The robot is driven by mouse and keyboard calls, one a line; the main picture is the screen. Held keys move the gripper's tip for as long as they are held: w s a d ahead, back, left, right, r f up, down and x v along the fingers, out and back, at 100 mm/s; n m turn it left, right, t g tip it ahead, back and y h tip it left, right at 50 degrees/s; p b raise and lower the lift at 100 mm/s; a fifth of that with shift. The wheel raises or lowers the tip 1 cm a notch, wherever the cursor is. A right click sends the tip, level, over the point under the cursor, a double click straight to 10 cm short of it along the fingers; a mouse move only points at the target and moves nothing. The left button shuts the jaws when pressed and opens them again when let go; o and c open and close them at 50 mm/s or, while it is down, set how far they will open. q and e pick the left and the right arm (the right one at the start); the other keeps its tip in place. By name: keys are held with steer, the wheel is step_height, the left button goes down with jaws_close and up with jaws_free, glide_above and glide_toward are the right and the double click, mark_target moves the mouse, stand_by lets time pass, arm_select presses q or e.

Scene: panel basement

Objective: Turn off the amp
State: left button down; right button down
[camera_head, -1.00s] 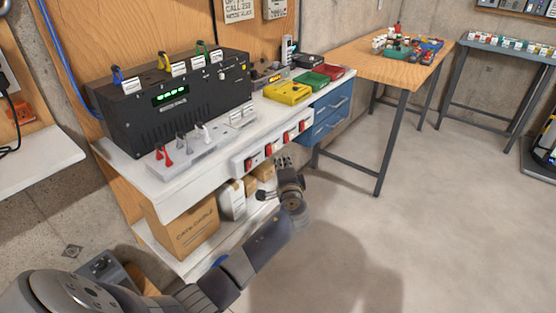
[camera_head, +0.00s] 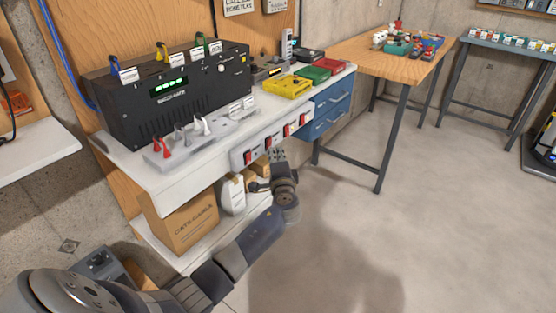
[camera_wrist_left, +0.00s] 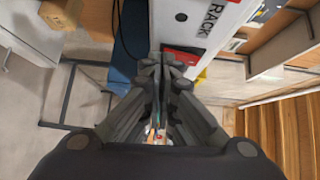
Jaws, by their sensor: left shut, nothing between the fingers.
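A white strip (camera_head: 262,148) with several red rocker switches is fixed along the front edge of the bench. Above it stands a black unit (camera_head: 195,112) with a lit green display. I cannot tell from the labels which is the amp's switch. My left gripper (camera_head: 278,156) is shut and empty, just in front of and below the strip's middle. In the left wrist view the shut fingers (camera_wrist_left: 160,62) are close to the strip (camera_wrist_left: 215,15), near a red switch (camera_wrist_left: 183,57) and a "RACK" label (camera_wrist_left: 211,20). Contact cannot be told. My right gripper is not in view.
Yellow (camera_head: 287,86), green (camera_head: 312,74) and red (camera_head: 328,66) trays sit at the bench's far end, above blue drawers (camera_head: 327,110). A cardboard box (camera_head: 187,225) and a white jug (camera_head: 232,195) stand on the shelf below.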

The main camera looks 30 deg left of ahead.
arm_select(q)
steer(key=v, duration=1.2)
stand_by(0.4)
steer(key=s+d+f+g+h, duration=0.2)
steer(key=s+f, duration=0.2)
steer(key=f, duration=0.8)
steer(key=s+d+f+g+h+p, duration=0.1)
steer(key=s+d+f+g+h, duration=0.3)
steer(key=f, duration=0.8)
steer(key=s+f+h, duration=0.1)
steer(key=s+f, duration=0.4)
steer(key=f, duration=0.7)
steer(key=s+d+f+n+g+h, duration=0.1)
steer(key=s+f, duration=0.5)
steer(key=s, duration=0.6)
steer(key=s+d+f+n+g+h+p, duration=0.1)
steer(key=s+f, duration=0.5)
steer(key=s, duration=0.7)
steer(key=s+d+f+n+g+h, duration=0.2)
steer(key=s+d+f+n+g, duration=0.1)
steer(key=s, duration=1)
step_height(320, 180, down, 4)
steer(key=shift+d+r+n+g, duration=0.15)
steer(key=shift+d+n+g, duration=0.25)
steer(key=shift+n+g, duration=0.5)
